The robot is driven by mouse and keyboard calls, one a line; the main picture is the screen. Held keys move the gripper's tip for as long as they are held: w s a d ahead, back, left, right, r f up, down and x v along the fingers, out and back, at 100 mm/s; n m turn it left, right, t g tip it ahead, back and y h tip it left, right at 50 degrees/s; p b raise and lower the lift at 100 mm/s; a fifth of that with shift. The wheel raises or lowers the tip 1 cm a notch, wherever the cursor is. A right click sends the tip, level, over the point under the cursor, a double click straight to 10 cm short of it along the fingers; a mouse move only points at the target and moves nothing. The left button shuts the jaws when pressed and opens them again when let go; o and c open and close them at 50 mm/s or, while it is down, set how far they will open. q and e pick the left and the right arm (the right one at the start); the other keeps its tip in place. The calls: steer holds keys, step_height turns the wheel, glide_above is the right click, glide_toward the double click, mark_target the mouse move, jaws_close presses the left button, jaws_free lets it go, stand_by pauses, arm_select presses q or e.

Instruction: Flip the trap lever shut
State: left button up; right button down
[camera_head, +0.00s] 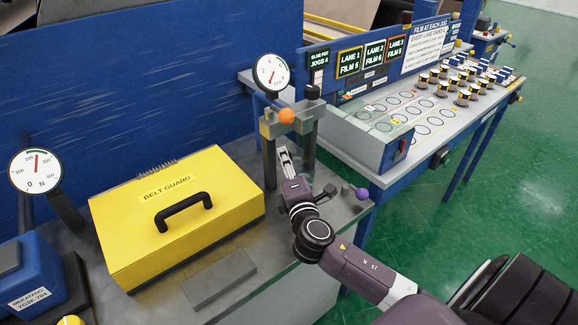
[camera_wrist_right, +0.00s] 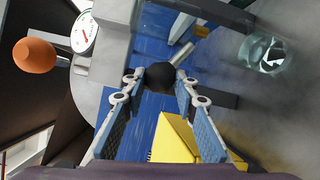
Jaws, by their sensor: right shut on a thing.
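My right gripper (camera_head: 284,156) reaches in among the grey posts of the gauge stand, pointing away from the head camera. In the right wrist view its two fingers (camera_wrist_right: 160,90) are closed around a black ball knob (camera_wrist_right: 162,77) at their tips. A short metal rod runs from this knob toward the upper right, and I take it as the trap lever. In the head view the gripper hides this knob and rod. My left gripper is not in view.
An orange ball (camera_head: 286,116) and a round dial (camera_head: 271,75) are on the stand above the gripper. A purple ball (camera_head: 362,194) is at right. The yellow belt guard (camera_head: 150,230) stands at left. A glass-like object (camera_wrist_right: 265,54) shows in the wrist view.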

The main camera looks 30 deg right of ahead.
steer(key=shift+a+f+n+t+b, duration=0.15)
steer(key=shift+f+n+t+b, duration=0.5)
steer(key=shift+n+b, duration=0.7)
steer(key=shift+a+f+n+t+b, duration=0.1)
steer(key=shift+f+n+t+b, duration=0.25)
steer(key=shift+f+n+b, duration=1)
steer(key=shift+a+f+n+t+b, duration=0.2)
steer(key=shift+n+t+b, duration=0.35)
steer(key=shift+b, duration=1.45)
steer(key=c, duration=1.5)
jaws_free()
